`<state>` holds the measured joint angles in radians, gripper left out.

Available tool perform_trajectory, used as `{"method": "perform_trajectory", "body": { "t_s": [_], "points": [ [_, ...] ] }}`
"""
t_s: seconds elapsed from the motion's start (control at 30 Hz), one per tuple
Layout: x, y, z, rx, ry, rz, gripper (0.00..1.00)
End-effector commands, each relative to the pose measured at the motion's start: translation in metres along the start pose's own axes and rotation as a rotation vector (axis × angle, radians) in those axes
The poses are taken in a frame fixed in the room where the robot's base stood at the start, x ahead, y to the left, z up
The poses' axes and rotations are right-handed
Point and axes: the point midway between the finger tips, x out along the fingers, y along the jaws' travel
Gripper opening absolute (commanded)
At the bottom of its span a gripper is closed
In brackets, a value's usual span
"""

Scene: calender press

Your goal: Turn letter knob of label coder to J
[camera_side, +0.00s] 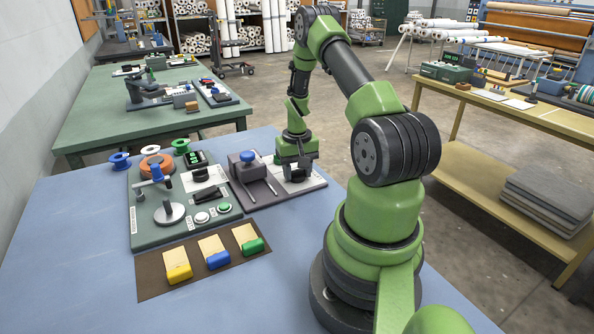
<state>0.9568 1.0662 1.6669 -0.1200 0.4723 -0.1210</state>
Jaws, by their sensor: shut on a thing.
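A grey block with a blue knob (248,156) and two rails stands just left of my gripper. I cannot tell for certain which unit is the label coder.
Left of my gripper is a dark green panel (144,232) with a blue-handled lever, an orange roll, a display and round buttons. A brown mat (154,289) with yellow, blue and green-ended pieces lies in front. The table's left front is clear.

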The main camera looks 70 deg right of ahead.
Motion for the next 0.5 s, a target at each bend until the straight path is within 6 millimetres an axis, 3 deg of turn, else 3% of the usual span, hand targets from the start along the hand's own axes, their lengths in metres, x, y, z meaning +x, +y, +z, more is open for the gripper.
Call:
{"method": "perform_trajectory", "body": {
  "t_s": [0.5],
  "points": [
    [-0.0007,0.0,0.0003,0.478,-0.002,0.0,0.19]
  ]
}}
